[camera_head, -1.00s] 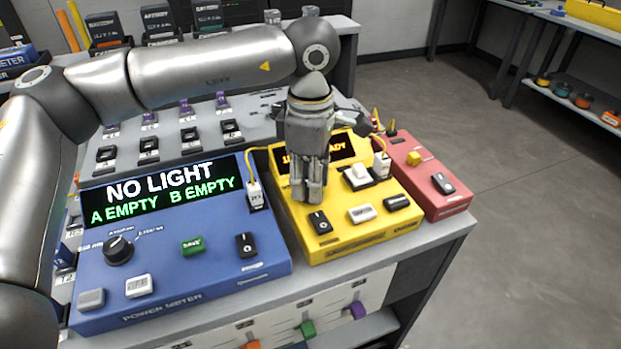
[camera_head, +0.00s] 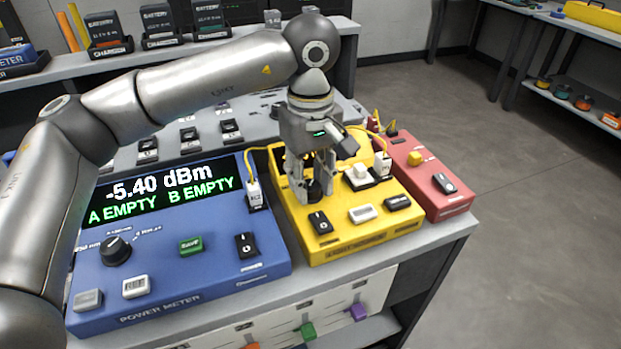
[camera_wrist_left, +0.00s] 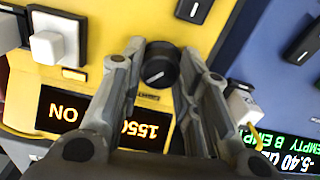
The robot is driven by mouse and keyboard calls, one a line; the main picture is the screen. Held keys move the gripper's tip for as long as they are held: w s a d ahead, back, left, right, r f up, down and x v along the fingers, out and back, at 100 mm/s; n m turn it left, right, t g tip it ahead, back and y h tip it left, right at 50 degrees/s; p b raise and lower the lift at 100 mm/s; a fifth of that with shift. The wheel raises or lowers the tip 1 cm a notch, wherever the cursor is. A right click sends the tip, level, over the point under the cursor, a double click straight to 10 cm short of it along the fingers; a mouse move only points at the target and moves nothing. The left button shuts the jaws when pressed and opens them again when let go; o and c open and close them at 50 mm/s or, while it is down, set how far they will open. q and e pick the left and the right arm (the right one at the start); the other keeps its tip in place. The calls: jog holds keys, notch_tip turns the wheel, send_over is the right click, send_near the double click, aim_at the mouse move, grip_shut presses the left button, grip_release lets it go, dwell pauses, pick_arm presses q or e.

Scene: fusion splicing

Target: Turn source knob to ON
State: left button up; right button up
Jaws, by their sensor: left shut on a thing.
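The yellow source box (camera_head: 345,238) stands on the bench between a blue box and a red box. Its black round knob (camera_head: 314,190) sits on the top face, partly hidden by my fingers in the head view. My left gripper (camera_head: 312,185) points down over the box with its fingers around the knob. In the left wrist view the knob (camera_wrist_left: 158,65) is between the fingertips of the left gripper (camera_wrist_left: 160,68), its white mark slanted. The source display (camera_wrist_left: 100,118) reads upside down "155…" and "ON", its middle hidden by a finger. My right gripper is not seen.
The blue power meter (camera_head: 180,285) on the left shows "-5.40 dBm", "A EMPTY" and "B EMPTY". The red box (camera_head: 440,205) is close on the right. A yellow cable (camera_head: 252,160) and white plugs are near the gripper. Free floor lies to the right.

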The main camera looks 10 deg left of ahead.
aim_at(311, 185)
pick_arm(q)
jog(key=shift+m, duration=0.6)
jog(key=shift+r, duration=0.1)
jog(key=o, duration=1)
jog(key=shift+o, duration=0.2)
notch_tip(311, 185, up, 12)
